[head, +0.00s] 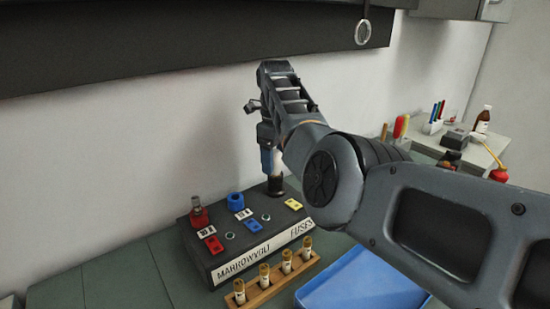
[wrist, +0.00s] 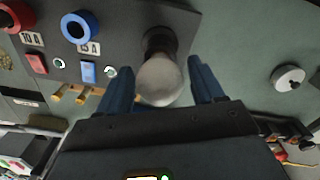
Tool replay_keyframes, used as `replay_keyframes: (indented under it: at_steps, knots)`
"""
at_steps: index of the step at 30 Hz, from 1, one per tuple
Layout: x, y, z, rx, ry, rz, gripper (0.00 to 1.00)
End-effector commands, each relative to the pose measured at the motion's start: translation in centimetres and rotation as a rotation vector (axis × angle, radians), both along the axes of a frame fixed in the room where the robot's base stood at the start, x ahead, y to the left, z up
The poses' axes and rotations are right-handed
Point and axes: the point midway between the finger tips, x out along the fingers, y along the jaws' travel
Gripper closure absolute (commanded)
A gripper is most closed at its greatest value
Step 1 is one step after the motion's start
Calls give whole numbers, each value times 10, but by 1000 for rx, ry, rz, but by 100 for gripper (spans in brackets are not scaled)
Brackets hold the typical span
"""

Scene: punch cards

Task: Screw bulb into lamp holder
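A pale round bulb (wrist: 160,82) sits at the black lamp holder (wrist: 160,42) in the wrist view, its base toward the holder. Whether it is fully seated cannot be seen. My gripper (wrist: 160,68) has its two blue fingers on either side of the bulb, with narrow gaps visible, so it looks open around it. In the head view my gripper (head: 268,162) points down over the lamp holder (head: 275,186) at the right back of the black fuse box (head: 225,262). The bulb is mostly hidden there by the fingers.
On the box stand a red holder (head: 199,214) and a blue holder (head: 235,201), left of the lamp holder. A wooden rack (head: 262,296) with several fuses and a blue tray (head: 365,286) lie in front. A wall stands behind.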

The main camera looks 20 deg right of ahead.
Motion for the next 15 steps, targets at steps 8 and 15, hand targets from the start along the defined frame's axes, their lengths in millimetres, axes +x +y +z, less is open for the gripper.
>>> replay_keyframes:
  at_steps: [8, 15]
  knots:
    - [0, 0, 0, 0, 0, 1, 19]
    - [0, 0, 0, 0, 0, 138, 19]
